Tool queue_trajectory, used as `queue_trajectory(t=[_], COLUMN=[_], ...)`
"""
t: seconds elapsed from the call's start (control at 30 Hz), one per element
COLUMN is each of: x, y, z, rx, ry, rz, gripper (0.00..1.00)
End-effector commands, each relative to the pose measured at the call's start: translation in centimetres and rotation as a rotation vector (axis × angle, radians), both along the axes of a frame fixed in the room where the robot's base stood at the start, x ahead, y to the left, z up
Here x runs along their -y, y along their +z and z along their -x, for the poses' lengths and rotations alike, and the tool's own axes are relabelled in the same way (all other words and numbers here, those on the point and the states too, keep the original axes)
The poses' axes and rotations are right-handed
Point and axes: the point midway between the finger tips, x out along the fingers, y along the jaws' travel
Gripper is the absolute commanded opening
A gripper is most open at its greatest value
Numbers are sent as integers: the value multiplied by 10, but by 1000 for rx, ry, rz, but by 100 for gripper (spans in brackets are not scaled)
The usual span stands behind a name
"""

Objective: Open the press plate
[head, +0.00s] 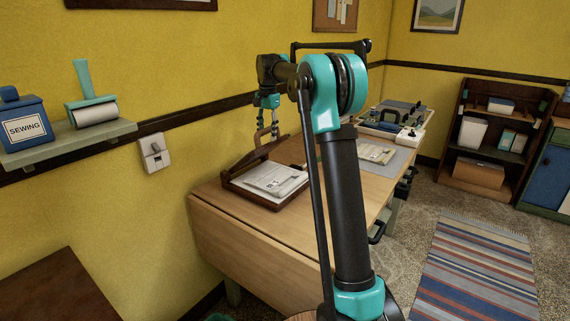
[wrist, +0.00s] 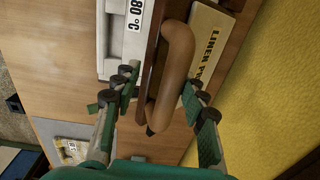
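The linen press (head: 248,196) stands on the wooden table in the head view, a dark wood frame with pale linen (head: 275,179) inside. The brown wooden handle (wrist: 176,62) of the press plate crosses the middle of the wrist view. My gripper (wrist: 157,88) is open, with one finger on each side of the handle. I cannot tell whether either finger touches it. In the head view my gripper (head: 266,134) points down over the back of the press.
A white item marked "80°C" (wrist: 118,38) lies beside the handle. The table (head: 260,238) continues right, with a folded paper or cloth (head: 376,153) on a grey mat and other equipment (head: 398,118) beyond. A yellow wall is close behind the press. A wall shelf (head: 70,142) is at left.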

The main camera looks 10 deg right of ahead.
Motion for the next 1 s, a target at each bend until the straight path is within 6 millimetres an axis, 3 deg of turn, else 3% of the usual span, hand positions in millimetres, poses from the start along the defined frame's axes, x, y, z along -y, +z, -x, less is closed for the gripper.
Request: queue_trajectory(t=[0.3, 0.7, 1.0], x=[31, 55, 57], y=[-40, -94, -108], z=[31, 54, 57], rx=[0, 44, 94], ry=[-2, -2, 0], rz=[0, -45, -94], gripper=[42, 42, 42])
